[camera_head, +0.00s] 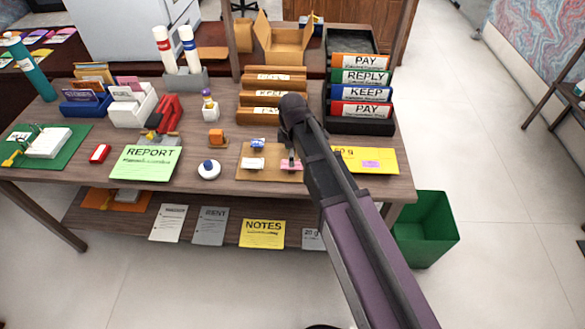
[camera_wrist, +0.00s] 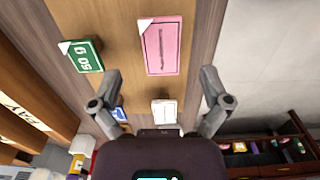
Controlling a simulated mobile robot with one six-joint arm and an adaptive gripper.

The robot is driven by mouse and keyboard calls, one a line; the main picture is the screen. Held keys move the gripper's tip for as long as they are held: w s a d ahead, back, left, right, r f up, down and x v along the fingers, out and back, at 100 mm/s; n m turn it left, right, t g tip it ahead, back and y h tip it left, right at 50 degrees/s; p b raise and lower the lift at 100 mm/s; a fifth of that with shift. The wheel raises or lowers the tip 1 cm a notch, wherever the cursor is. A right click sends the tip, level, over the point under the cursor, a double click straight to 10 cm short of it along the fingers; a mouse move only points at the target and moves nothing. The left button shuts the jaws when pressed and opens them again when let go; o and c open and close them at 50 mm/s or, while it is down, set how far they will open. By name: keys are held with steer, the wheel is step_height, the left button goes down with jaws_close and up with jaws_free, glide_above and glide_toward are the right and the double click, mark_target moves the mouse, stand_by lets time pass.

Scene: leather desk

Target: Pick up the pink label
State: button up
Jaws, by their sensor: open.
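The pink label (camera_wrist: 162,46) lies flat on a brown board (camera_wrist: 110,20) in the wrist view, with a white corner and a dark scribbled line. It also shows in the head view (camera_head: 291,166), close to the lower end of my arm. My gripper (camera_wrist: 160,74) is open and empty. Its two fingers are spread wide, and the pink label shows between and beyond their tips. I cannot tell the exact height of the tips above the board. In the head view my arm covers much of the gripper.
A green label (camera_wrist: 82,56) and a white label (camera_wrist: 164,111) lie near the pink one. A blue label (camera_head: 257,145) is on the board's back part. A yellow envelope (camera_head: 385,155) lies to the right, and brown file holders (camera_head: 262,98) stand behind.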

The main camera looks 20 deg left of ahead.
mark_target(285, 163)
steer(key=shift+f+b, duration=1.25)
steer(key=shift+f, duration=0.3)
steer(key=shift+f, duration=0.25)
steer(key=c, duration=0.8)
